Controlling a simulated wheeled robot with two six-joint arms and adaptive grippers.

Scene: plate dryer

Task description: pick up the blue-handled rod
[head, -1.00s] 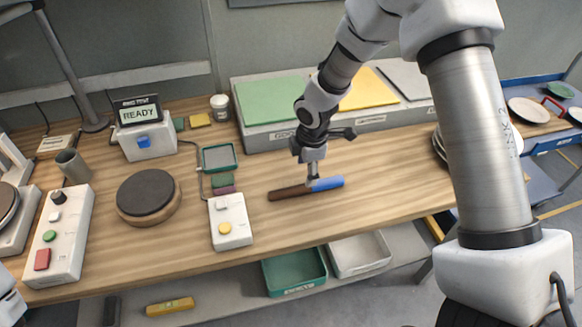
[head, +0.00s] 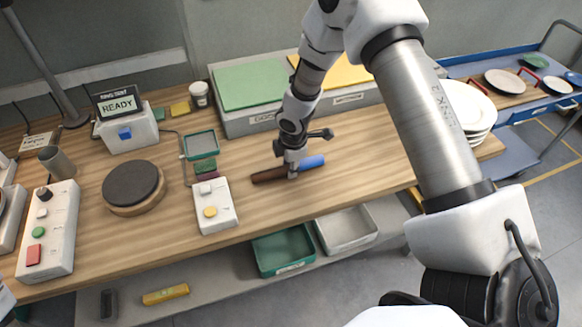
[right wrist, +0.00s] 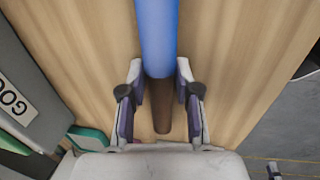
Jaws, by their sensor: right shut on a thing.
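The blue-handled rod (head: 313,161) lies over the wooden table, its blue handle to the right and its dark brown part to the left. My right gripper (head: 291,174) points down and is shut on the rod near where blue meets brown. In the right wrist view the blue handle (right wrist: 157,35) runs from the top edge to between the fingers (right wrist: 160,88), with the brown part beyond. I cannot tell whether the rod is touching the table or slightly raised. My left gripper is not in view.
A white button box (head: 215,204) stands left of the rod. Behind is a grey bin unit with a green panel (head: 250,86). Stacked plates (head: 470,106) stand at the right. Bare table surrounds the rod in front and to the right.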

